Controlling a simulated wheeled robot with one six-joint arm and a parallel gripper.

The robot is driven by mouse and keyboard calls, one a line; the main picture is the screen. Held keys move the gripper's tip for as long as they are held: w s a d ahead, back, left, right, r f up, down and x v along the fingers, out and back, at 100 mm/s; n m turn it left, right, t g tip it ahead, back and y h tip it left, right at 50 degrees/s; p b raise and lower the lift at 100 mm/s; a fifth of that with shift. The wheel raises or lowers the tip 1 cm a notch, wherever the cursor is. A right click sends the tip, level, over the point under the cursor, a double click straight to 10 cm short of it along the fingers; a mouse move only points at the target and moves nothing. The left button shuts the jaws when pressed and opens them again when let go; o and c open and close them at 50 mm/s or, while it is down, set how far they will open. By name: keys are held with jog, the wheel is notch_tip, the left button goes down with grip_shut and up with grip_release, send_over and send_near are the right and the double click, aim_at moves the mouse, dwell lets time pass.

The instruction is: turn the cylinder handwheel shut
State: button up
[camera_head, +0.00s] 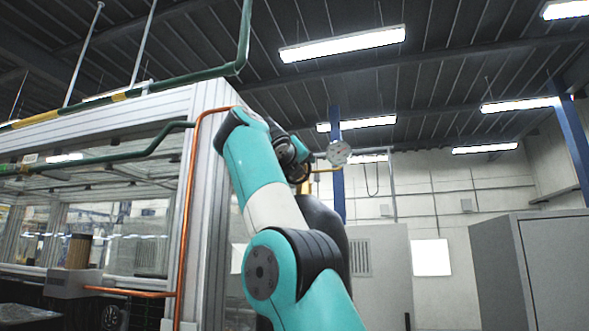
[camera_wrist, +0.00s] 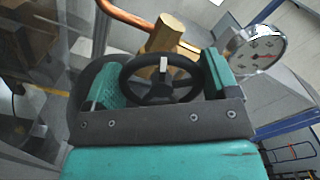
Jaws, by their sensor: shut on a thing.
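The black handwheel (camera_wrist: 134,88) with a white mark on its rim sits between the two teal fingers of my gripper (camera_wrist: 160,78) in the wrist view. The fingers are shut on the wheel from both sides. A brass valve body (camera_wrist: 168,36) stands just behind the wheel, with a copper pipe (camera_wrist: 125,13) running into it. A round pressure gauge (camera_wrist: 262,47) is to the right. In the head view the dark cylinder (camera_head: 333,212) stands upright, partly hidden behind my arm. The gauge (camera_head: 338,153) shows beside its top. My arm mostly hides the wheel there.
A framed glass enclosure (camera_head: 206,200) stands close on the left, with the copper pipe (camera_head: 188,195) running down its corner post. A grey cabinet (camera_head: 555,270) stands at the right. A blue column (camera_head: 338,185) rises behind the cylinder.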

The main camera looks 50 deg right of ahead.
jog(key=m, duration=0.4)
jog(key=shift+s+m, duration=0.1)
jog(key=shift+m, duration=0.2)
dwell(0.3)
jog(key=o, duration=0.8)
